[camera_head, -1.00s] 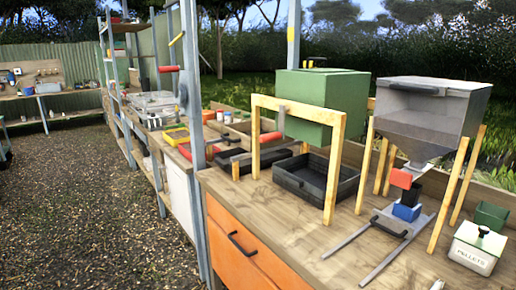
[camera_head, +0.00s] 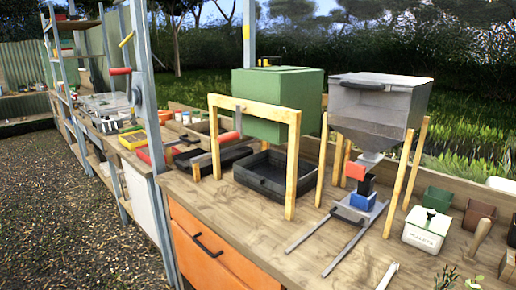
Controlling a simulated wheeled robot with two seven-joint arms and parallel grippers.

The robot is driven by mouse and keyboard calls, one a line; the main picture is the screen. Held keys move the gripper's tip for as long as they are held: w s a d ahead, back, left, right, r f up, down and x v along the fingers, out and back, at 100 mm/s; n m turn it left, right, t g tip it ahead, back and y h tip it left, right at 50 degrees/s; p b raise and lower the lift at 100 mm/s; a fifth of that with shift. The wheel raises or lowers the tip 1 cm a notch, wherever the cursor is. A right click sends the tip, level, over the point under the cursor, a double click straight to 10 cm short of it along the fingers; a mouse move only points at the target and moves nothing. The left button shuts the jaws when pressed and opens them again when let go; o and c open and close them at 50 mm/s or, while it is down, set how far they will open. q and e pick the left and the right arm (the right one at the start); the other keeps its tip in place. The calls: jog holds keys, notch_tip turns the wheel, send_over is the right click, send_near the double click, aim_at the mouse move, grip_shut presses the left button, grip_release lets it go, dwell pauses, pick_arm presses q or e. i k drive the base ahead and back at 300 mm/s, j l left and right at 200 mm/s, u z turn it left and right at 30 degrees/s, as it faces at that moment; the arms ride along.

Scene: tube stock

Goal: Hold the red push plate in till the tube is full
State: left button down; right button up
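A red plate (camera_head: 355,171) sits at the left side of a black block (camera_head: 367,184), under the spout of a grey hopper (camera_head: 375,110) on wooden legs. I take it to be the push plate. A blue block (camera_head: 358,201) is below it, at the back end of two grey rails (camera_head: 328,242) with a black handle (camera_head: 349,216) across them. I cannot make out a tube for certain. A thin pale piece (camera_head: 387,277) lies at the bench's front edge, partly cut off. Neither of my grippers is in view.
A wooden frame (camera_head: 292,160) with a green box (camera_head: 278,100) and a black tray (camera_head: 266,183) stands left. A white lidded box (camera_head: 425,232), a green pot (camera_head: 438,198) and a brown pot (camera_head: 479,214) stand right.

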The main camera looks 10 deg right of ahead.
aim_at(357, 170)
jog(key=i+j+z, duration=0.1)
jog(key=i+z, duration=0.15)
jog(key=z, duration=0.15)
jog(key=i+j+z, duration=0.2)
jog(key=z, duration=0.2)
jog(key=i+j+z, duration=0.25)
jog(key=z, duration=0.15)
